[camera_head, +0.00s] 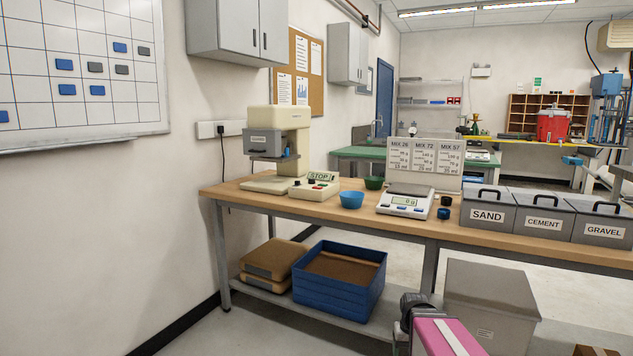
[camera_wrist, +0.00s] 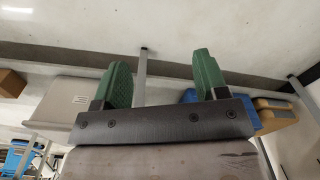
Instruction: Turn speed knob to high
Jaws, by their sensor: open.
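A cream mixer (camera_head: 291,139) stands at the left end of the wooden workbench. A cream control box (camera_head: 308,191) with a STOP label (camera_head: 321,176) sits at its right front. Small buttons or knobs show on the box, but they are too small to tell which is the speed knob or where it points. My gripper (camera_wrist: 160,62) shows in the wrist view with two green fingers spread apart and nothing between them. It is low, facing the floor and lower shelf, well away from the control box. My arm shows at the bottom of the head view.
The workbench (camera_head: 235,195) also bears a blue bowl (camera_head: 351,200), a green bowl (camera_head: 374,182), a scale (camera_head: 405,202), a mix sign (camera_head: 425,160) and bins of sand (camera_head: 487,214), cement and gravel.

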